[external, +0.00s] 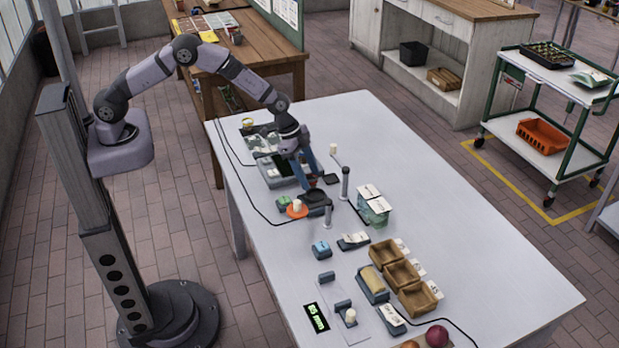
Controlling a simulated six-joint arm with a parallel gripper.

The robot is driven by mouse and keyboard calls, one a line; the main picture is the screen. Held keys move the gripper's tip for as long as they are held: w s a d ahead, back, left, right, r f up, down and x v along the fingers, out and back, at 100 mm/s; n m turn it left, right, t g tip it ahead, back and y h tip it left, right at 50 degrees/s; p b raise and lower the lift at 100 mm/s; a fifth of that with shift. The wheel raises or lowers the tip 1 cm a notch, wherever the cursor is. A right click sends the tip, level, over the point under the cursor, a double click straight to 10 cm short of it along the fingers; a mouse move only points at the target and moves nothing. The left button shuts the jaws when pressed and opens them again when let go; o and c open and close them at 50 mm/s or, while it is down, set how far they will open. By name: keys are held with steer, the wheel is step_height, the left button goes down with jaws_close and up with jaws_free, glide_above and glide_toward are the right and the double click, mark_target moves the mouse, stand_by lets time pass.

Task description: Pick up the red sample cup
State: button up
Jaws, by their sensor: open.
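My gripper (311,179) has blue fingers that point down over the far left part of the white table (440,230). The fingers are spread. A small reddish patch (312,183) shows at the fingertips; it may be the red sample cup, but it is too small and too covered to be sure. I cannot tell whether the fingers touch it. An orange dish (291,212) with a pale cylinder (297,204) on it stands just in front of the gripper.
Wooden bins (416,299) stand nearer the front. The table's right side is clear.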

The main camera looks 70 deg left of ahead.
steer(key=c, duration=1.4)
